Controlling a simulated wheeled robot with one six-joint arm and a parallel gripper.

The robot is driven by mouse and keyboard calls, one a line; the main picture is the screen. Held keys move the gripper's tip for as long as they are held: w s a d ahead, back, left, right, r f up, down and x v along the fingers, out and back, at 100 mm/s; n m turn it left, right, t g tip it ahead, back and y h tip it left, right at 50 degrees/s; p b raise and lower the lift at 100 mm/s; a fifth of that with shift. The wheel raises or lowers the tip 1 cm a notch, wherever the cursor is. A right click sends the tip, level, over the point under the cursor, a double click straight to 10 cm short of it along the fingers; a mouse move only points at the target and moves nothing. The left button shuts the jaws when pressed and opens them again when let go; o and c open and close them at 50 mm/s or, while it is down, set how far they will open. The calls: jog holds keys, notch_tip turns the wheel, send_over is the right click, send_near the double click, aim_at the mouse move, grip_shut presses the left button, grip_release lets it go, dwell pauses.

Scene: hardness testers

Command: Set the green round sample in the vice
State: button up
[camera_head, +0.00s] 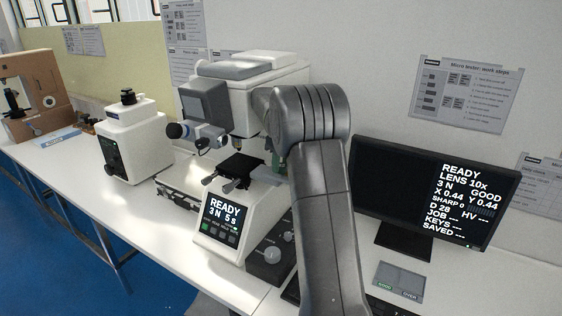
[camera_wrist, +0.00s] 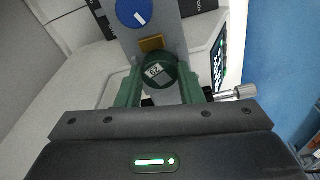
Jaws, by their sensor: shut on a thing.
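In the wrist view, my gripper (camera_wrist: 160,76) has its two green fingers closed on the sides of the green round sample (camera_wrist: 160,66). The sample is dark green with a grey marked patch on its face. Dark parts show between the fingers below it; I cannot tell whether the sample touches them. In the head view, the black vice (camera_head: 241,165) sits on the stage of the white tester (camera_head: 262,98). A small green part of my gripper shows just right of the vice, mostly hidden by my arm. The sample cannot be made out there.
A grey bar with a blue disc (camera_wrist: 135,12) and a brass-coloured block (camera_wrist: 151,43) lies just beyond the sample. A silver knob (camera_wrist: 240,92) sticks out at right. The monitor (camera_head: 419,193) stands right of my arm. Another white tester (camera_head: 134,140) stands to the left.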

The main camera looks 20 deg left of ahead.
jog(key=o, duration=1)
jog(key=shift+f, duration=0.1)
jog(key=shift+o, duration=0.2)
jog(key=shift+r, duration=0.55)
notch_tip(320, 180, up, 12)
jog(key=d+b, duration=0.1)
jog(key=shift+s+d, duration=0.2)
jog(key=shift+r, duration=0.1)
